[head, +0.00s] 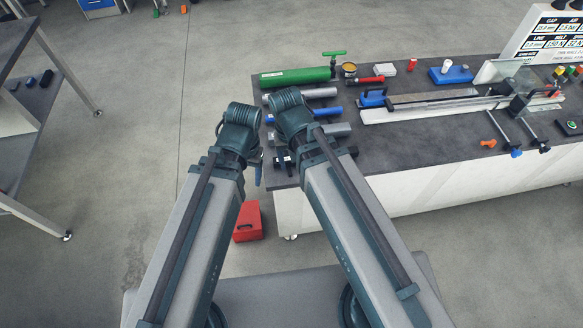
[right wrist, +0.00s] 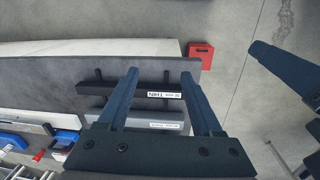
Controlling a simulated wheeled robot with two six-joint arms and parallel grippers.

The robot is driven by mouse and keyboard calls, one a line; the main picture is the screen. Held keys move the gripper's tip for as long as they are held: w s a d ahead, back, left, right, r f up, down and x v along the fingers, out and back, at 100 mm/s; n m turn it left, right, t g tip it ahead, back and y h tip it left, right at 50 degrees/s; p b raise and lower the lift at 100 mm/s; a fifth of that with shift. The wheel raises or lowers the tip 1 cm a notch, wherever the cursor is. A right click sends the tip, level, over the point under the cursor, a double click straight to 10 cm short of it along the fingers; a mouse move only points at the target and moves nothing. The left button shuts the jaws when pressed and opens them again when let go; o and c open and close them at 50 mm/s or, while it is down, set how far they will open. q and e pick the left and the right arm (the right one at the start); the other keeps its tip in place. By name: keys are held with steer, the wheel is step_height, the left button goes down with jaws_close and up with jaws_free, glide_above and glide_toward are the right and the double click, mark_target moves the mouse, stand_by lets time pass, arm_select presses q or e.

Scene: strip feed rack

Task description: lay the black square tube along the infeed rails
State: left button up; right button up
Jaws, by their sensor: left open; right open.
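The black square tube (right wrist: 95,88) lies on short pegs at the near end of the stock rack, its white label facing up in the right wrist view. In the head view only a dark end of the tube (head: 346,151) shows beside my right arm. My right gripper (right wrist: 160,73) is open, its fingers spread over the tube; I cannot tell how far above. In the head view my right arm hides that gripper. My left gripper (head: 256,168) is open and empty just left of the table. The infeed rails (head: 420,107) run along the table, right of the rack.
Beyond the black tube lie a grey bar (head: 338,130), a blue tube (head: 330,113) and a green cylinder (head: 295,77). A blue block (head: 374,98) sits at the rails' left end. A red box (head: 248,222) stands on the floor.

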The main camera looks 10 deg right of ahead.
steer(key=s+n, duration=0.1)
steer(key=s+a+n, duration=0.1)
steer(key=n, duration=0.1)
steer(key=s+n, duration=0.1)
steer(key=shift+a, duration=0.25)
steer(key=shift+o, duration=0.4)
steer(key=shift+n, duration=0.3)
steer(key=w+d+f+n+h+b, duration=0.1)
steer(key=w+d+n+h+b, duration=0.3)
steer(key=w+n, duration=1)
steer(key=shift+y, duration=0.3)
steer(key=b+x, duration=0.3)
steer(key=x, duration=0.1)
steer(key=b+x, duration=0.3)
steer(key=x, duration=0.1)
steer(key=shift+w+d+f, duration=0.2)
steer(key=shift+d+f, duration=0.05)
steer(key=shift+d, duration=0.05)
steer(key=shift+d+f+b, duration=0.1)
steer(key=shift+f+b, duration=0.05)
steer(key=shift+b, duration=0.2)
steer(key=b+x, duration=0.4)
steer(key=x, duration=0.1)
steer(key=shift+d+b, duration=0.25)
steer(key=shift+b, duration=0.1)
